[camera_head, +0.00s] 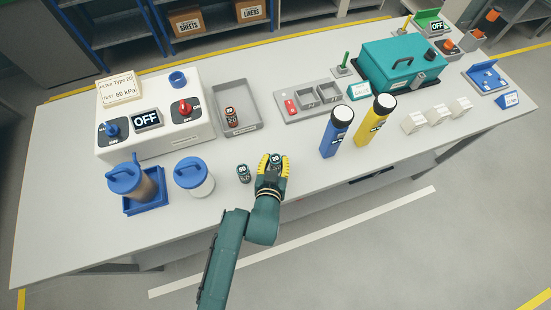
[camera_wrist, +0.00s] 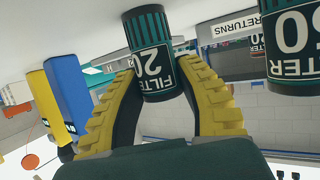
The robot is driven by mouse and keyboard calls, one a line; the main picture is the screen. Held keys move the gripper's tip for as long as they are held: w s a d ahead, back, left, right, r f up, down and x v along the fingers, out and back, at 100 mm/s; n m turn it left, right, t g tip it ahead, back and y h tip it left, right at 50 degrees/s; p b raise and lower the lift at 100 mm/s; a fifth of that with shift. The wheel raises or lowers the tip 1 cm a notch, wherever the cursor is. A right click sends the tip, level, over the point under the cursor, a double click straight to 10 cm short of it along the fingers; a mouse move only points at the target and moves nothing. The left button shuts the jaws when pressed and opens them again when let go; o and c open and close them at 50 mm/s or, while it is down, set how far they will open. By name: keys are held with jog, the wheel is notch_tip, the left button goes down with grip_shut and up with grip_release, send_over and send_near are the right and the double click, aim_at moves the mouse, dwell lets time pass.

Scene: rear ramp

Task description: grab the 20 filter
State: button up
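The 20 filter (camera_head: 276,158) is a small dark green canister with a black cap, standing on the table's front part. In the wrist view the 20 filter (camera_wrist: 152,60) lies between my two yellow fingers, its label facing me. My gripper (camera_head: 271,163) reaches over the table edge with a finger on each side of it. In the wrist view my gripper (camera_wrist: 157,65) has its fingertips close against both sides; I cannot tell whether they press on it. A similar filter, marked 50 (camera_head: 243,172), stands just left; it is at the right in the wrist view (camera_wrist: 290,45).
A lidded white jar (camera_head: 194,180) stands left of the filters. Behind are a grey tray (camera_head: 247,122) with a red-and-black filter (camera_head: 231,116) and a white control box (camera_head: 160,136) marked OFF.

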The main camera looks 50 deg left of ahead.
grip_shut()
jog(key=shift+r, duration=0.1)
